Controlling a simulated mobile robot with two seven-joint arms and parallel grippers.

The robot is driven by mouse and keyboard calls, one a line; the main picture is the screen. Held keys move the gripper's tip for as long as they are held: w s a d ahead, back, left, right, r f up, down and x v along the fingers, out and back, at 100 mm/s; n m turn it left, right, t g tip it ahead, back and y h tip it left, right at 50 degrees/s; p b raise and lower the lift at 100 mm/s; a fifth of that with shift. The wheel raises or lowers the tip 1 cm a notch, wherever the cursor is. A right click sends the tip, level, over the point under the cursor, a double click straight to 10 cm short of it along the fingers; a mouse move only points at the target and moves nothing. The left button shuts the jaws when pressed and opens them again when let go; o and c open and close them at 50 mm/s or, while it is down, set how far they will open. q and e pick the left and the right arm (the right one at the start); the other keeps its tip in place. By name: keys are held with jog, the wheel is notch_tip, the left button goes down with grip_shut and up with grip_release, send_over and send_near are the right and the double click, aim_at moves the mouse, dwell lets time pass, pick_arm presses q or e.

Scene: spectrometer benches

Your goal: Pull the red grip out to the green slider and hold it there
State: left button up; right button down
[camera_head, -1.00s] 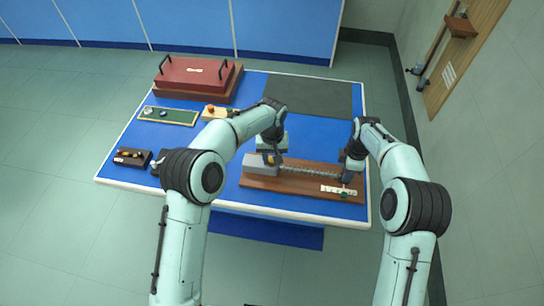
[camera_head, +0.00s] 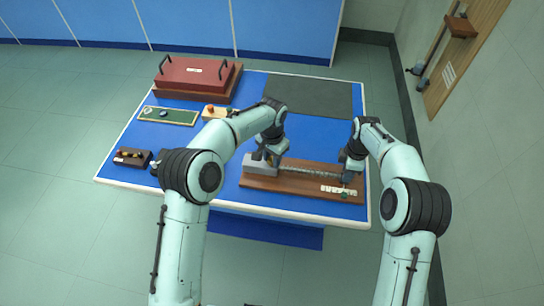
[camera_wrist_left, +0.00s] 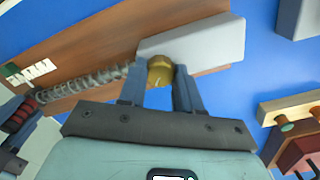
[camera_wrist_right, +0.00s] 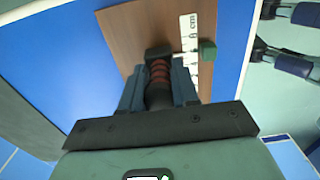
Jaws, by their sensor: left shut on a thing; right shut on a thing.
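The red grip (camera_wrist_right: 159,72), ribbed with black ends, is between the fingers of my right gripper (camera_wrist_right: 158,92), which is shut on it. In the right wrist view its far black end is about level with the green slider (camera_wrist_right: 208,50), a little apart sideways. The slider sits beside the white cm scale (camera_wrist_right: 188,35). A stretched spring (camera_wrist_left: 85,82) runs from the grey block (camera_wrist_left: 195,42) to the grip side. My left gripper (camera_wrist_left: 160,88) is shut on a brass knob (camera_wrist_left: 160,70) at the block. Both grippers also show in the head view, partly hiding these parts.
The wooden board (camera_head: 290,182) lies along the front right of the blue table (camera_head: 150,182). A red lidded box (camera_head: 195,73), a green tray (camera_head: 168,116) and a small dark box (camera_head: 132,157) stand left. A dark mat (camera_head: 310,95) lies clear behind.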

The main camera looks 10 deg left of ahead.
pick_arm(q)
jog(key=shift+r+m, duration=0.1)
jog(key=shift+m, duration=0.4)
jog(key=o, duration=1)
jog(key=shift+o, duration=0.2)
notch_tip(320, 180, up, 12)
